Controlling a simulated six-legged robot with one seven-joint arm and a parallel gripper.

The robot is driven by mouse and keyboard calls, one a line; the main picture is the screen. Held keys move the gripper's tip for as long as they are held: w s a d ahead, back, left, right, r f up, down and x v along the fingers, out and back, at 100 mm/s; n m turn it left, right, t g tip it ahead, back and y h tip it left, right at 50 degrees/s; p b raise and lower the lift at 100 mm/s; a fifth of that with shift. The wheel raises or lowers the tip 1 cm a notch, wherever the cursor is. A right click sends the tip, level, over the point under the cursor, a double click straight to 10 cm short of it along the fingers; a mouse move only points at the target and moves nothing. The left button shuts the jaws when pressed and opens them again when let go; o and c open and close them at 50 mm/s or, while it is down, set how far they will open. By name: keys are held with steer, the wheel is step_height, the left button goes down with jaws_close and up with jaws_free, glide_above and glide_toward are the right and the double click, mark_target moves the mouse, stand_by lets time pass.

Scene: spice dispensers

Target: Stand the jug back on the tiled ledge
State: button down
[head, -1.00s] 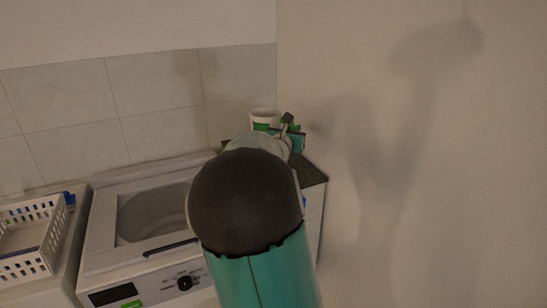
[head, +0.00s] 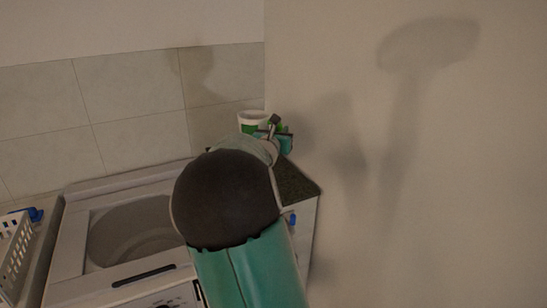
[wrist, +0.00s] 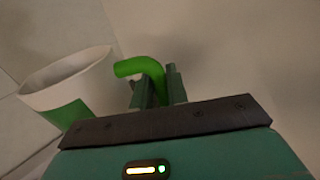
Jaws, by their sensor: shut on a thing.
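The jug (head: 252,119) is white with a green lower part. It is up near the corner where the tiled wall meets the plain wall. In the wrist view the jug (wrist: 68,84) is at the left, tilted in that picture, with its green handle (wrist: 140,67) reaching between the fingers. My gripper (head: 275,128) is shut on the handle; its fingers also show in the wrist view (wrist: 158,90). A dark speckled top (head: 297,184) lies below and right of the gripper, partly hidden by my arm. I cannot tell whether it is the tiled ledge, or whether the jug's base touches anything.
A top-loading washing machine (head: 78,262) with its drum opening showing stands left of my arm. A white basket (head: 14,258) is at the far left. Pale tiles (head: 130,90) cover the back wall. The plain wall (head: 430,180) closes off the right side.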

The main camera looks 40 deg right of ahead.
steer(key=w+d+f, duration=0.5)
steer(key=d+f, duration=0.5)
steer(key=f, duration=0.1)
steer(key=shift+w+d+f, duration=0.3)
steer(key=shift+w, duration=0.05)
steer(key=c, duration=1.4)
jaws_free()
steer(key=shift+s, duration=0.1)
steer(key=shift+f, duration=0.1)
steer(key=shift+a, duration=0.1)
